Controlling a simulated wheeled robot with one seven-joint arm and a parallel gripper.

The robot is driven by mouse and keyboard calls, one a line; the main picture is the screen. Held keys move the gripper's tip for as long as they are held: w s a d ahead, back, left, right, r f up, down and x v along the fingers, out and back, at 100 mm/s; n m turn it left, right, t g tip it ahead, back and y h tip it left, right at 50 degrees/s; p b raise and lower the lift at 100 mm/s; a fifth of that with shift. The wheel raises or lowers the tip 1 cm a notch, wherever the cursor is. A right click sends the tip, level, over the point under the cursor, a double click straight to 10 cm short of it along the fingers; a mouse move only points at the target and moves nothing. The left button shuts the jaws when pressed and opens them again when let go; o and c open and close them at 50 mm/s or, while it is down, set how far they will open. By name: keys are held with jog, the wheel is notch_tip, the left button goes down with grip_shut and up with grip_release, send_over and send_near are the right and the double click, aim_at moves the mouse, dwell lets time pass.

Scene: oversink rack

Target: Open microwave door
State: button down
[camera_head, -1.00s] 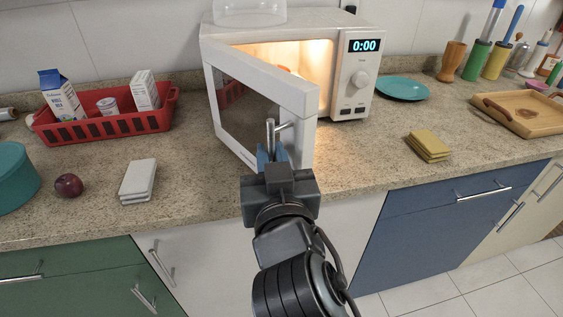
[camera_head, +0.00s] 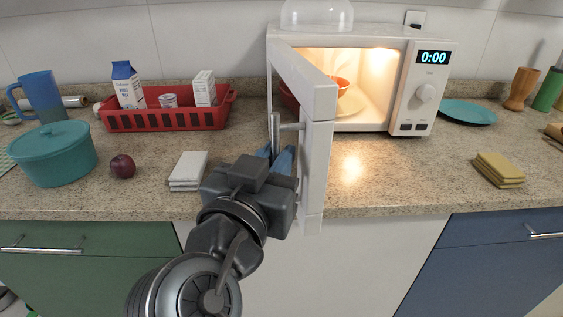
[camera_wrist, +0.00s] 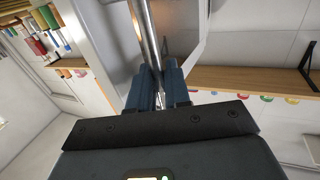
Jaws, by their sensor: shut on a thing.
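The white microwave (camera_head: 411,83) stands on the counter at the back, lit inside, with its display reading 0:00. Its door (camera_head: 316,150) is swung wide open toward me and shows nearly edge-on in the head view. An orange bowl (camera_head: 341,86) on a plate shows inside. My gripper (camera_head: 277,160) is at the door's free edge, its blue fingers shut on the metal door handle (camera_head: 275,130). In the wrist view the handle (camera_wrist: 149,35) runs down between the fingertips (camera_wrist: 159,80); the fingers hide its lower part.
Counter before the microwave is clear.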

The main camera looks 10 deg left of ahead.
jog(key=shift+w, duration=0.1)
jog(key=c, duration=1.3)
grip_release()
jog(key=shift+c, duration=0.2)
jog(key=s, duration=0.7)
jog(key=shift+s+a+b, duration=0.3)
jog(key=shift+s+b, duration=0.1)
jog(key=shift+f, duration=0.1)
